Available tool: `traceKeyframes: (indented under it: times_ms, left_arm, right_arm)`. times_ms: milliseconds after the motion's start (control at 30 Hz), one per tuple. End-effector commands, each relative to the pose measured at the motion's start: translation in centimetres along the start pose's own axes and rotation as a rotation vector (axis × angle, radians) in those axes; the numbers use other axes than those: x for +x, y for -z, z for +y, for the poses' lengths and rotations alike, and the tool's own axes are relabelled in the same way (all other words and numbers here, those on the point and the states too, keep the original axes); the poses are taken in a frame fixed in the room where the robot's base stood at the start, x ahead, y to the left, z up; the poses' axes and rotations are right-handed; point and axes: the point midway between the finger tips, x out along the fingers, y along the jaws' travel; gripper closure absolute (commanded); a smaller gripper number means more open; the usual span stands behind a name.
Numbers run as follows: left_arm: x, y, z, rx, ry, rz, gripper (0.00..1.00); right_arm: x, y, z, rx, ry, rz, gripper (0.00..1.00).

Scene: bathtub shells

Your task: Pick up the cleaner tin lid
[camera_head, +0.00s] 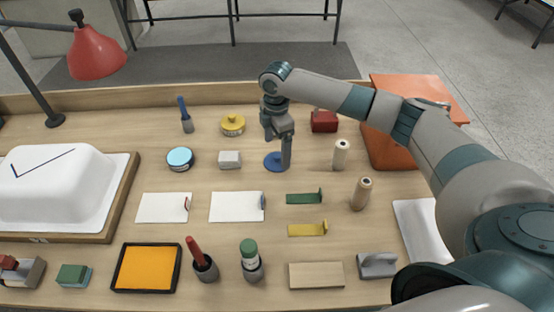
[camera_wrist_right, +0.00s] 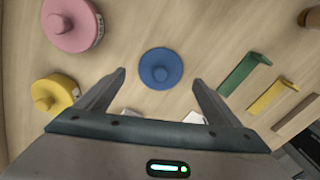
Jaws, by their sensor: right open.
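A round blue lid with a knob on top, which I take to be the cleaner tin lid (camera_head: 273,162), lies on the table near the middle. In the right wrist view the lid (camera_wrist_right: 160,68) shows whole, between and just beyond the fingertips. My right gripper (camera_head: 279,150) points down above the lid, open and empty; its fingers (camera_wrist_right: 158,80) stand apart on either side. I cannot tell the exact height. An open tin with pale blue contents (camera_head: 180,158) stands to the left. My left gripper is out of view.
A yellow tin (camera_head: 233,124) with a knobbed lid stands behind left, and a white block (camera_head: 229,159) stands left of the blue lid. A pink knobbed tin (camera_wrist_right: 71,24) is nearby. Green (camera_head: 303,198) and yellow (camera_head: 307,229) brackets and a wooden cylinder (camera_head: 340,154) are to the right.

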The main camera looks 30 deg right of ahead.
Motion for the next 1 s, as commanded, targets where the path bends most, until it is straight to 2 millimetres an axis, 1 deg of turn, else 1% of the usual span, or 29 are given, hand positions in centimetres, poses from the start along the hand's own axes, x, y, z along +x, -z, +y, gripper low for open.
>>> traceKeyframes:
  times_ms: [33, 100, 200, 333, 600, 800, 867, 900, 967, 1000]
  left_arm:
    - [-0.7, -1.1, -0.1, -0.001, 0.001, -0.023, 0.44]
    - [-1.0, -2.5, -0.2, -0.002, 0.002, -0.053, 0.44]
    - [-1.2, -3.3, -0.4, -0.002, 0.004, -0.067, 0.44]
    - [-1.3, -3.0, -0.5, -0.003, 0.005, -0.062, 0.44]
    - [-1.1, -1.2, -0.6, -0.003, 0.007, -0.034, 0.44]
    - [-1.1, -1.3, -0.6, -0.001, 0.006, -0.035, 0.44]
    - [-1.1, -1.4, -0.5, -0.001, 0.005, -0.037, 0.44]
    - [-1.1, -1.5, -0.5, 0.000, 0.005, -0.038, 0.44]
    - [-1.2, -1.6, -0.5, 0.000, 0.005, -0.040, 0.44]
    - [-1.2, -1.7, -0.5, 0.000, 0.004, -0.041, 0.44]
  right_arm:
    - [0.6, -0.1, -0.1, 0.001, 0.005, -0.002, 0.13]
    - [1.6, -0.1, -0.2, 0.001, 0.005, -0.001, 0.13]
    - [2.8, -0.1, -0.1, 0.001, 0.003, 0.000, 0.13]
    - [3.6, -0.1, -0.1, -0.001, 0.001, -0.001, 0.13]
    - [3.7, -0.1, -0.1, 0.000, 0.001, -0.001, 0.13]
    - [3.6, -0.1, -0.1, 0.000, 0.001, -0.001, 0.13]
    - [3.6, -0.1, -0.1, 0.000, 0.001, -0.001, 0.28]
    - [3.6, -0.1, -0.1, 0.000, 0.001, -0.001, 0.37]
    - [3.6, -0.1, -0.1, 0.000, 0.001, -0.001, 0.51]
    - [3.6, -0.1, -0.1, 0.000, 0.001, -0.001, 0.57]
